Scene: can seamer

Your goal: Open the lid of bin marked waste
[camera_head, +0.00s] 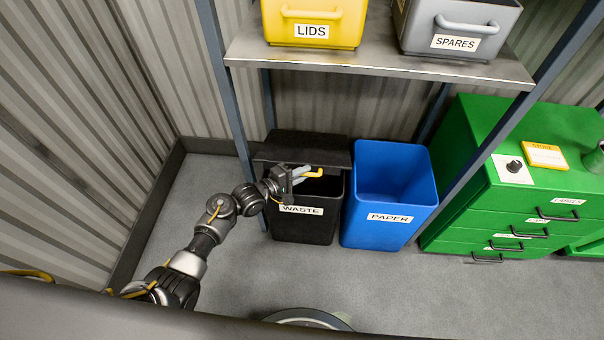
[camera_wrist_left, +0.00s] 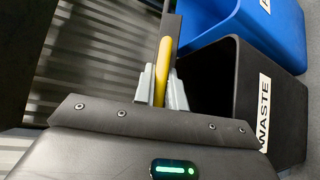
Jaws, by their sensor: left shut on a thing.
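The black waste bin (camera_head: 305,228) stands on the floor under the shelf, with a white WASTE label on its front. Its dark lid (camera_head: 330,157) is tilted up at the front, and the dark opening shows beneath it. The yellow lid handle (camera_head: 316,173) is between the fingers of my left gripper (camera_head: 300,173), which is shut on it. In the left wrist view, the yellow handle (camera_wrist_left: 162,62) rises between the grey fingers (camera_wrist_left: 162,88), beside the bin's open top (camera_wrist_left: 210,75). My right gripper is in neither view.
A blue PAPER bin (camera_head: 390,215) stands open close to the right. A metal shelf (camera_head: 380,63) with a yellow LIDS bin (camera_head: 312,22) and a grey SPARES bin (camera_head: 455,28) is above. Shelf posts flank the bins.

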